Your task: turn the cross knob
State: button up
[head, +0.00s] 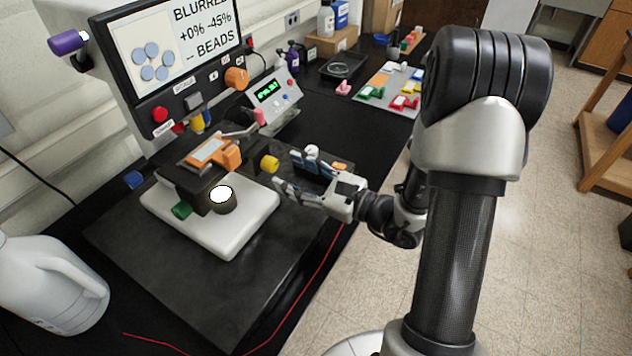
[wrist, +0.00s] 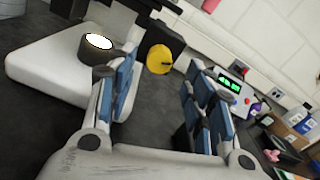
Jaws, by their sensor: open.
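Several coloured knobs sit on a microscope-like device with a white base (head: 240,236); I cannot tell from a label which is the cross knob. A yellow knob (head: 269,163) sticks out on the side facing my gripper (head: 287,170). In the wrist view the yellow knob (wrist: 160,59) lies beyond and between my open, blue-padded fingers (wrist: 163,72), with a visible gap. My gripper is empty. A green knob (head: 181,210) is low on the device's near side. An orange knob (head: 236,78) is beside the screen, and a purple one (head: 68,42) is at upper left.
A lit round lamp (head: 222,198) stands on the white base. A box with a green display (head: 272,100) is behind. A white jug (head: 50,285) is at lower left. A red cable (head: 300,292) runs along the bench edge. Dark bench is clear in front of the base.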

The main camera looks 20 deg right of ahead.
jog(key=v, duration=0.7)
dwell(1.4)
